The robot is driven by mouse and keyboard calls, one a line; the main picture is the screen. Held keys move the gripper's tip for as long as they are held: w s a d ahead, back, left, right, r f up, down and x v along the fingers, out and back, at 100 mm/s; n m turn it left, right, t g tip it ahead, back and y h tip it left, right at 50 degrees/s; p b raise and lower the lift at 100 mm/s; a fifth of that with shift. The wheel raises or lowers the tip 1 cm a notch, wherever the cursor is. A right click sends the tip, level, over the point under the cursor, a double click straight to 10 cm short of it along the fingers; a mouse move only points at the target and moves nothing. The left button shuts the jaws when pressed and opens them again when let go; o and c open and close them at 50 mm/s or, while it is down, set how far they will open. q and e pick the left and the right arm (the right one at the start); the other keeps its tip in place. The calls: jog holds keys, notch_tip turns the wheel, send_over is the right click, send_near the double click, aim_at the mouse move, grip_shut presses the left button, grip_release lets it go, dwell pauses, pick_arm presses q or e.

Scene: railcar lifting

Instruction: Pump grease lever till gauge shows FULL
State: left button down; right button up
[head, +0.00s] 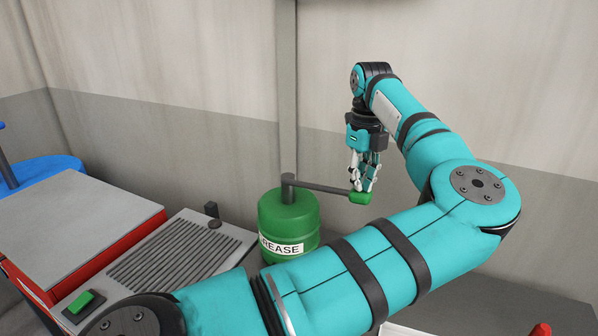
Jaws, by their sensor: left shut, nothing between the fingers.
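A green grease drum (288,222) with a white label, partly hidden by my arm, stands right of the ribbed bench. A dark pump lever (322,187) extends to the right from the post on its top, about level. The lever ends in a green grip (360,197). My left gripper (367,187) points down with its fingers shut and empty. Its fingertips are right at the green grip, over or against its top; I cannot tell if they touch. No gauge can be made out. My right gripper is not in view.
A ribbed grey unit (172,257) with a green button (80,302) stands at lower left. Beside it is a red cabinet with a grey top (75,222). A blue object (45,172) is at the far left. A wall with a vertical post (287,90) closes the back.

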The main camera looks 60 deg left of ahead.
aim_at(358, 200)
pick_arm(q)
jog(key=shift+f+b, duration=2.05)
jog(key=shift+f, duration=0.8)
jog(key=shift+r+p, duration=3.35)
jog(key=shift+r, duration=2)
jog(key=shift+f, duration=0.2)
jog(key=shift+f+b, duration=3.95)
jog(key=shift+f, duration=1.1)
jog(key=shift+r+p, duration=3.5)
jog(key=shift+r, duration=1.8)
jog(key=shift+f, duration=0.15)
